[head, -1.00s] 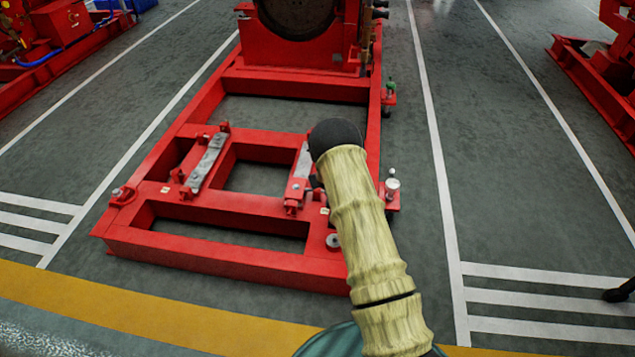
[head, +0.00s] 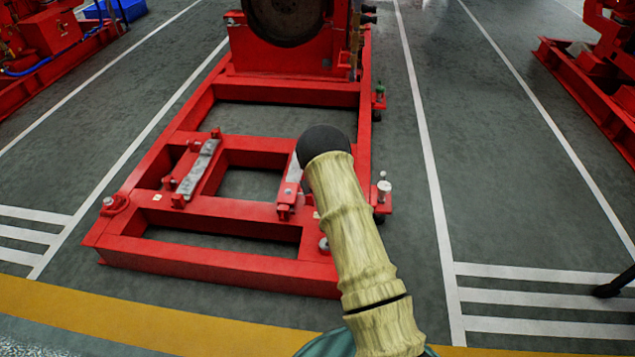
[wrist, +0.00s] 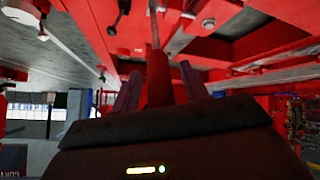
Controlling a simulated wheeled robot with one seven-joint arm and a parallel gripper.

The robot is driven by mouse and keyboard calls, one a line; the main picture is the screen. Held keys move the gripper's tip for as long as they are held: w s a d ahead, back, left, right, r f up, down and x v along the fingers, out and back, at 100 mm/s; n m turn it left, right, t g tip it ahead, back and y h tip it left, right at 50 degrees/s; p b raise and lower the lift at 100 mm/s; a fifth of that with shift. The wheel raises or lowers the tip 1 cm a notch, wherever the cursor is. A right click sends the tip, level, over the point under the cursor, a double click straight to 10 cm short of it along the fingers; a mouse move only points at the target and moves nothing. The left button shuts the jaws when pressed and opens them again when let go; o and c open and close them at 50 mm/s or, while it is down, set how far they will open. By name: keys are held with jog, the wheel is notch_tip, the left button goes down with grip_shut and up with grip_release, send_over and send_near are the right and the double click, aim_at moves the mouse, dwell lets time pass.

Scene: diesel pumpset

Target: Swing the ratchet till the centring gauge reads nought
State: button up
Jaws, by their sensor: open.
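The red pumpset base frame (head: 225,265) lies on the floor in the head view, with an upright red housing and a dark round wheel (head: 285,15) at its far end. Two grey bars (head: 196,170) lie on its near cross-members. My gripper (wrist: 160,82) shows in the wrist view with its two fingers apart, below red frame parts. A red upright piece (wrist: 158,80) shows between the fingers; I cannot tell whether they touch it. In the head view my sleeved arm hides the gripper. I cannot make out the ratchet or the centring gauge.
A white-topped fitting (head: 383,188) and a green-topped one (head: 380,90) stick out from the frame's right side. Other red machines (head: 600,90) stand at far left and right. Grey floor (head: 420,200) right of the frame is clear.

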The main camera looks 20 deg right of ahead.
jog(key=p+v, duration=0.6)
jog(key=v, duration=1.1)
jog(key=shift+s, duration=0.2)
jog(key=shift+a+r, duration=0.1)
